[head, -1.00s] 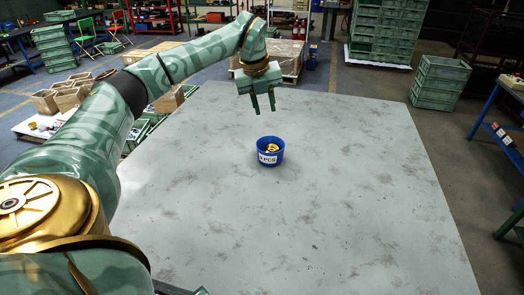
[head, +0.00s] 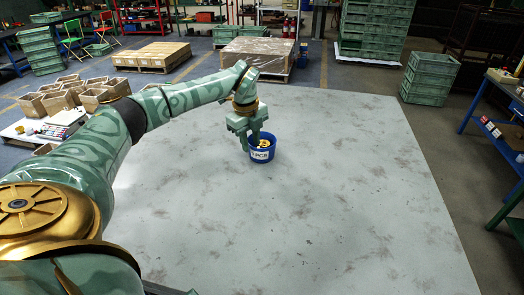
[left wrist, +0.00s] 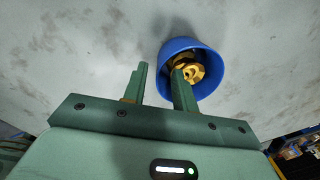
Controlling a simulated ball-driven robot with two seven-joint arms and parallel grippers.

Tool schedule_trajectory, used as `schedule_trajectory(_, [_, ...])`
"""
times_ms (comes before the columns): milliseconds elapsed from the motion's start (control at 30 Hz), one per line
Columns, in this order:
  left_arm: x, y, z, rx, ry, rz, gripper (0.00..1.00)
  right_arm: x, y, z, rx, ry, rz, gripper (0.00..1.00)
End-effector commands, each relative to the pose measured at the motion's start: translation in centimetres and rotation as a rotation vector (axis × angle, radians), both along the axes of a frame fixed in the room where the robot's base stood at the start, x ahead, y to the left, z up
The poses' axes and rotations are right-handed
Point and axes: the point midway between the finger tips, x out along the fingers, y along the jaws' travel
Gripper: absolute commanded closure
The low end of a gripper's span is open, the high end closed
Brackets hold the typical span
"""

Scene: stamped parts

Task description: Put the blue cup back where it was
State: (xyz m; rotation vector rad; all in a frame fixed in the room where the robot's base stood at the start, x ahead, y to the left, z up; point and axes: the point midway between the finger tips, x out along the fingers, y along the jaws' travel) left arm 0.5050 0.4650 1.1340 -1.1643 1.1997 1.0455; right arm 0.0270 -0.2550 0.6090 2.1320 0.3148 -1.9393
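The blue cup (head: 266,156) stands upright on the large grey table, with a white label on its side reading something like "PCS" and gold-coloured parts inside. In the left wrist view the cup (left wrist: 208,88) is seen from above, with the gold parts (left wrist: 188,70) in it. My left gripper (head: 249,146) is at the cup's left rim. It is open in the left wrist view (left wrist: 161,76), one finger outside the cup and the other overlapping its opening. I cannot tell whether the fingers touch the rim. My right gripper is not in view.
The grey table top (head: 330,220) is otherwise clear. Small open boxes (head: 75,92) stand beyond its left side, wrapped pallets (head: 260,52) behind it. Green crates (head: 428,78) are stacked at the back right, and a blue-legged bench (head: 495,100) is on the right.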

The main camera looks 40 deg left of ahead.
Motion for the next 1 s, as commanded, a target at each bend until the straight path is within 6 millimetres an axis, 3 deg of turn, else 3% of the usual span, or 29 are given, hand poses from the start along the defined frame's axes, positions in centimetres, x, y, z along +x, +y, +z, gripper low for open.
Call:
schedule_trajectory(200, [0.2, -0.2, -3.7, -0.001, 0.003, 0.0, 0.72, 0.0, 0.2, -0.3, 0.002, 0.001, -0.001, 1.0])
schedule_trajectory(300, [0.3, -0.2, -4.6, -0.001, 0.002, 0.0, 0.72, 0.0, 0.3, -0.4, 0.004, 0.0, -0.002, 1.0])
schedule_trajectory(533, [0.3, -0.2, -4.7, 0.0, 0.001, -0.001, 0.72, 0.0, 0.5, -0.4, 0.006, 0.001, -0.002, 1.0])
schedule_trajectory(633, [0.3, -0.2, -4.7, 0.0, 0.001, -0.001, 0.97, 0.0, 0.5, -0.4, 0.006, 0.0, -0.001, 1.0])
schedule_trajectory(667, [0.3, -0.2, -4.7, 0.0, 0.001, -0.001, 1.0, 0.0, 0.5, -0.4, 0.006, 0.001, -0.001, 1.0])
schedule_trajectory(1000, [0.4, -0.1, -4.6, 0.0, -0.001, -0.001, 1.0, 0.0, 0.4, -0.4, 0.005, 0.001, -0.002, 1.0])
